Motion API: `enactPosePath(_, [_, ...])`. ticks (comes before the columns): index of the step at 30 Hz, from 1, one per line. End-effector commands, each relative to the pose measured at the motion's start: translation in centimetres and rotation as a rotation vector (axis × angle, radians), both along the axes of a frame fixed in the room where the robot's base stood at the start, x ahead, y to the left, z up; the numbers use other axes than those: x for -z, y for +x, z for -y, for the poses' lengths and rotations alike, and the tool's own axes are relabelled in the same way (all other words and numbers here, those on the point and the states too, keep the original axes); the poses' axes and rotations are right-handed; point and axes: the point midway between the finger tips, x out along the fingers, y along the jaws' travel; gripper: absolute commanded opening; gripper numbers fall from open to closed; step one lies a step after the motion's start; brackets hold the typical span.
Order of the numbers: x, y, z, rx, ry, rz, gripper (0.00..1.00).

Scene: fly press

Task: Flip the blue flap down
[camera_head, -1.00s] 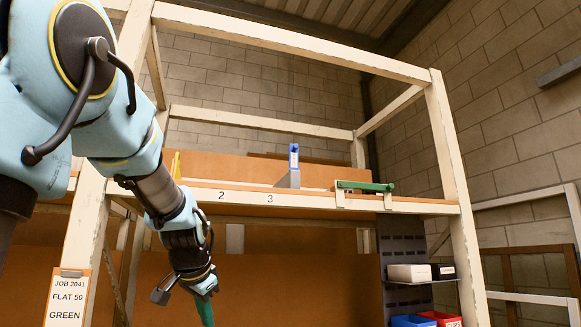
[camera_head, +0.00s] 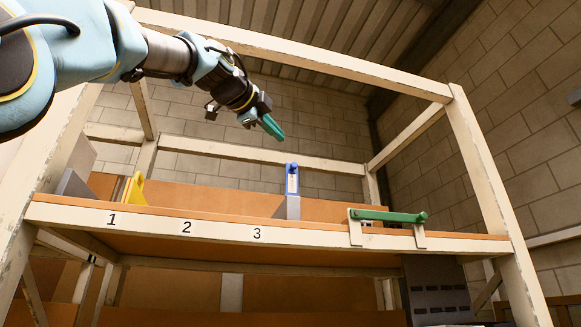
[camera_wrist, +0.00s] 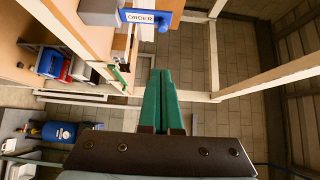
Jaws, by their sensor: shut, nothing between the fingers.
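The blue flap (camera_head: 292,178) stands upright on a grey block (camera_head: 288,208) at the back of the shelf, right of the number 3. It also shows at the top of the wrist view (camera_wrist: 146,17), with lettering on it. My gripper (camera_head: 272,128) has green fingers and is shut and empty. It is in the air above the shelf, up and to the left of the flap and apart from it. In the wrist view the closed fingertips (camera_wrist: 160,73) point up the picture, below the flap.
A green bar (camera_head: 385,216) on white brackets sits at the shelf's right front. A yellow piece (camera_head: 134,188) stands at the left. Frame posts and a top beam (camera_head: 300,58) surround the open space.

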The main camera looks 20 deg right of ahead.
Motion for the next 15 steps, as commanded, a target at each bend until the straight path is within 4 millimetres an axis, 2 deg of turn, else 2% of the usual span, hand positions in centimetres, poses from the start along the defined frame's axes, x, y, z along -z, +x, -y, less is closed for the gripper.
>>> enactPosePath(10, [0.0,0.1,0.1,0.000,0.001,0.000,0.00])
enactPosePath(15, [-0.2,1.2,1.5,0.000,0.002,-0.002,0.00])
